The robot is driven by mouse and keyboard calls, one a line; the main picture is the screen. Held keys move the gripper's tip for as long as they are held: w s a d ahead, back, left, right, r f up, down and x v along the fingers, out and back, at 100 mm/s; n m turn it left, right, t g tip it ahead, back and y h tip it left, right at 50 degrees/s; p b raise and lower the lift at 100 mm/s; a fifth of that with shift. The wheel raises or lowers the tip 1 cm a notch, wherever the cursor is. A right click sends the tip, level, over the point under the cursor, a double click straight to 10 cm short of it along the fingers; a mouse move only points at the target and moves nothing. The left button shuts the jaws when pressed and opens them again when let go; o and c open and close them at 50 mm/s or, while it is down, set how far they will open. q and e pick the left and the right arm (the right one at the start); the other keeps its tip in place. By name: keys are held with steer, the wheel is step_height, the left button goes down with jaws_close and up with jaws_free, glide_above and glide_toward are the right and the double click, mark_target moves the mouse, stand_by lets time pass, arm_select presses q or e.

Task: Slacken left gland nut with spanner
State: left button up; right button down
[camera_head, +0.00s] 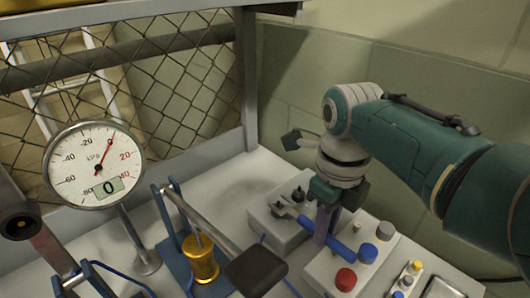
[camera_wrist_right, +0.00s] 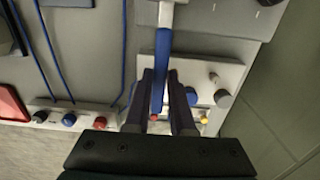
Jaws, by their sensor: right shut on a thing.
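My right gripper (camera_head: 324,226) points down over the bench and is shut on a spanner with a blue handle (camera_head: 343,249). The spanner's silver head (camera_head: 300,218) points left and lies at a grey box (camera_head: 262,221) with dark fittings. The left dark fitting (camera_head: 278,210) is close to the spanner head; I cannot tell whether the jaw is around it or beside it. Another dark fitting (camera_head: 298,194) stands behind it. In the right wrist view the blue handle (camera_wrist_right: 163,50) runs up from between the fingers (camera_wrist_right: 163,85). My left gripper is not seen.
A pressure gauge (camera_head: 93,165) reading 0 stands at the left. A brass cylinder (camera_head: 201,262) and a lever with a dark grip (camera_head: 257,268) stand left of the grey box. A panel with red (camera_head: 346,279) and blue (camera_head: 367,253) knobs lies right. Mesh fence (camera_head: 180,85) stands behind.

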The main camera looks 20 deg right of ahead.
steer(key=shift+f+b, duration=0.35)
steer(key=shift+f, duration=0.1)
stand_by(0.5)
steer(key=shift+f, duration=0.4)
stand_by(0.5)
steer(key=shift+f+b, duration=0.2)
steer(key=shift+b, duration=0.1)
stand_by(0.6)
steer(key=shift+w+d+n, duration=0.25)
steer(key=shift+d+n, duration=0.35)
steer(key=shift+n, duration=0.1)
steer(key=shift+w+d+n+b, duration=0.4)
steer(key=shift+d+n, duration=0.15)
steer(key=shift+n, duration=0.15)
